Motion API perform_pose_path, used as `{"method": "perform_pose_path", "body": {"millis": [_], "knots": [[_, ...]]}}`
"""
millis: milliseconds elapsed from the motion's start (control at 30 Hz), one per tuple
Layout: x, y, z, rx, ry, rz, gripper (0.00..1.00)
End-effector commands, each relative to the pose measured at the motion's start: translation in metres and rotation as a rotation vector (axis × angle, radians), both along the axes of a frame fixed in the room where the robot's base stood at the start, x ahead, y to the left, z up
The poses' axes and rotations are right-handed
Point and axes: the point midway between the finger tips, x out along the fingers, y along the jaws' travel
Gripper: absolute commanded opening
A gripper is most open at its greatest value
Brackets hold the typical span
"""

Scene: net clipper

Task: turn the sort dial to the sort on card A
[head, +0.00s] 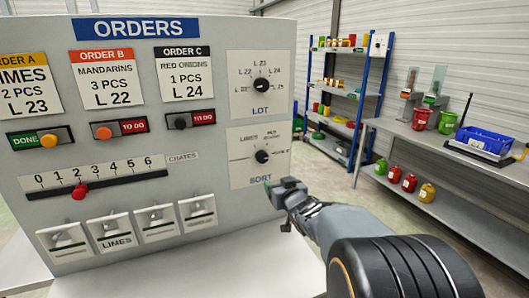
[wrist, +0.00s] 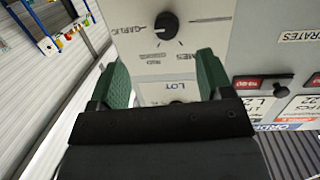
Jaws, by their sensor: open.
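Card A (head: 26,85), with an orange header cut by the left edge, reads "IMES, 2 PCS, L 23"; its first letter is out of frame. The sort dial (head: 262,156) is a black knob on a white plate, above the word SORT. Its pale mark seems to face the right side, near GARLIC; the exact setting is too small to tell. LIMES is at its upper left. My gripper (head: 284,188) is below and right of the dial, apart from it. In the wrist view the sort dial (wrist: 167,26) shows upside down, beyond my open, empty green fingers (wrist: 162,78).
The lot dial (head: 262,85) is above the sort dial. Order switches (head: 40,138) and a crates slider (head: 79,192) are to the left, with several flip switches below. A shelf rack (head: 340,95) and a side bench (head: 430,135) stand at the right.

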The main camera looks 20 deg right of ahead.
Motion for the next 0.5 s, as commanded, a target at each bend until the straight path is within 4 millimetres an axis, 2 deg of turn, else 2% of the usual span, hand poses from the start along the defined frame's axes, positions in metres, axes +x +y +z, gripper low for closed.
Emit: {"method": "perform_pose_path", "body": {"millis": [100,267,500], "knots": [[0.007,-0.007,0.013,0.008,-0.079,0.044,0.73],[0.018,-0.010,0.020,0.015,-0.129,0.077,0.73],[0.058,-0.009,0.021,0.017,-0.134,0.083,0.73]]}}
